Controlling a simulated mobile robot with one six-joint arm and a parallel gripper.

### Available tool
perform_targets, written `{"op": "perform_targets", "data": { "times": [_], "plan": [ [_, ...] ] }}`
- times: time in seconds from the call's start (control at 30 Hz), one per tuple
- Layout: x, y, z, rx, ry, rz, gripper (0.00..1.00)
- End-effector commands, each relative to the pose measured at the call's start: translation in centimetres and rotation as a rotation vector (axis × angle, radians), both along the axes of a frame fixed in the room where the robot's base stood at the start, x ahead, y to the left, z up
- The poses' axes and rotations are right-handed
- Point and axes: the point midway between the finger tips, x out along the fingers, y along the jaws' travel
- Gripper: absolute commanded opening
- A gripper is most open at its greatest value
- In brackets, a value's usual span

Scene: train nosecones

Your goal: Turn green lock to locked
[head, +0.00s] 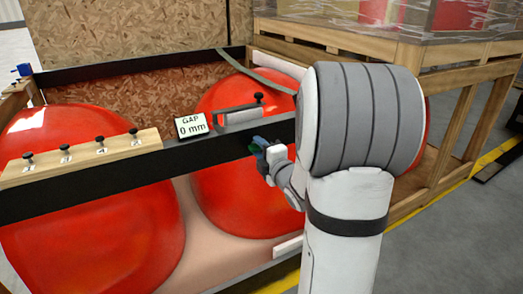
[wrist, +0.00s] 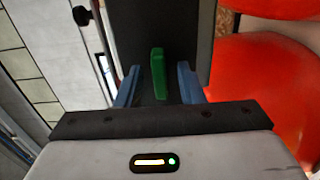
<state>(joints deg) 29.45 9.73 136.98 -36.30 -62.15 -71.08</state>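The green lock (wrist: 158,75) is a narrow upright green bar in the wrist view, in front of the dark face of the black rail (wrist: 182,30). My gripper (wrist: 159,84) has its two blue fingers on either side of the lock, with a visible gap on each side. The fingers are open and do not appear to touch it. In the head view my gripper (head: 264,146) is at the front of the black rail (head: 222,148), right of the gap sign.
Large red nosecones (head: 95,225) sit behind and below the rail. A "GAP 0 mm" sign (head: 191,126) and a wooden strip with several black knobs (head: 85,156) are on top of the rail. A wooden crate frame (head: 462,120) stands at right. Grey floor (head: 470,240) is clear at lower right.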

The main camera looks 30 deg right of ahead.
Motion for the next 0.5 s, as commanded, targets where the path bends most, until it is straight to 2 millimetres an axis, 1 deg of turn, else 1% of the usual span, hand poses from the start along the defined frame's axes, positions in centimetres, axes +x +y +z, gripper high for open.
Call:
{"op": "perform_targets", "data": {
  "times": [0.2, 0.27, 0.5],
  "plan": [
    [0.04, -0.03, -0.01, 0.000, 0.000, -0.001, 0.35],
    [0.04, -0.03, -0.01, 0.001, 0.000, -0.001, 0.30],
    [0.01, -0.05, -0.01, 0.001, 0.000, -0.001, 0.11]
  ]
}}
